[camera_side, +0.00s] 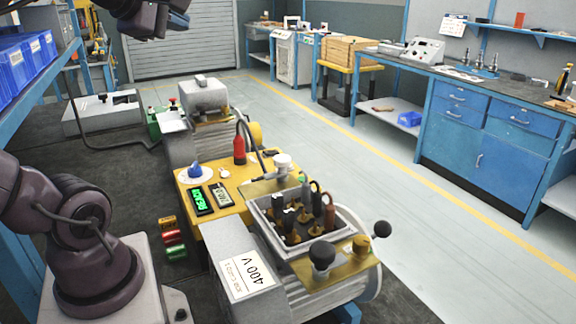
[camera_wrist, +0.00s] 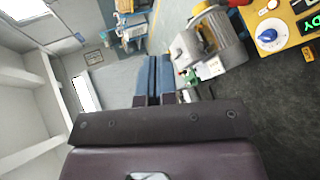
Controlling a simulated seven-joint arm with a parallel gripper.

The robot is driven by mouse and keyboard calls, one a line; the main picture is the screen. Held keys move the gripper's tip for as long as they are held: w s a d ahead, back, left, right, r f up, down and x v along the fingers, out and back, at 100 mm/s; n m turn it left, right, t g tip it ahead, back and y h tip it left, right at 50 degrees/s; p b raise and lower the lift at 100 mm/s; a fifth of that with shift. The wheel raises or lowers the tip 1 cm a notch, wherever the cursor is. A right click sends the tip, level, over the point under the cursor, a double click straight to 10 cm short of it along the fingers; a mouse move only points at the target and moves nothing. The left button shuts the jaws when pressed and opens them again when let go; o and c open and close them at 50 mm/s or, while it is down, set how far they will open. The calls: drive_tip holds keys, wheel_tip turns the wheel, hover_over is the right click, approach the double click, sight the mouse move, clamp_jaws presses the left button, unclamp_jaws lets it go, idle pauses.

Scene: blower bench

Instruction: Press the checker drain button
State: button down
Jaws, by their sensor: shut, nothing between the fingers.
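The yellow checker panel (camera_side: 185,180) sits on the motor bench in the middle of the side view. It carries a blue knob on a white dial (camera_side: 195,171), a green lit READY display (camera_side: 203,200), a second display (camera_side: 221,194) and a small white button-like part (camera_side: 224,173). I cannot read which control is the drain button. In the wrist view, part of the yellow panel (camera_wrist: 285,28) shows at the upper right. My gripper (camera_wrist: 153,62) is shut and empty there, well away from the panel. Part of it shows at the top left of the side view.
An open terminal box (camera_side: 305,225) with several posts and black knobs stands right of the panel. A red bottle-like part (camera_side: 239,150) rises behind it. A green box with buttons (camera_side: 160,122) lies further back. Blue bins (camera_side: 30,60) line the left. The floor at right is clear.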

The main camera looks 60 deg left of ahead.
drive_tip(key=s+a+r+n+g+y, duration=0.3)
drive_tip(key=s+a+r+n+y, duration=0.8)
drive_tip(key=n, duration=0.6)
drive_tip(key=s+a+r+m+g, duration=0.1)
drive_tip(key=s+a+r+g, duration=0.15)
drive_tip(key=r, duration=0.75)
drive_tip(key=w+a+f+m+t+h, duration=0.1)
drive_tip(key=w+a+f+m+h, duration=0.2)
drive_tip(key=w+f, duration=0.4)
drive_tip(key=w+a+f+m+h, duration=0.1)
drive_tip(key=w+f+m+h, duration=0.3)
drive_tip(key=w+f, duration=0.35)
drive_tip(key=w+a+f+m+t+h, duration=0.1)
drive_tip(key=w+a+f+m+h, duration=0.2)
drive_tip(key=w+f, duration=0.45)
drive_tip(key=w+d+f+m+h, duration=0.5)
drive_tip(key=w+d+f+h, duration=0.1)
drive_tip(key=f, duration=0.5)
drive_tip(key=w+d+f+m+t+h, duration=0.1)
drive_tip(key=w+d+f+m+h, duration=0.4)
drive_tip(key=w+d+f, duration=0.3)
wheel_tip(320, 180, down, 4)
drive_tip(key=shift+w+d+h, duration=0.4)
drive_tip(key=shift+w, duration=0.3)
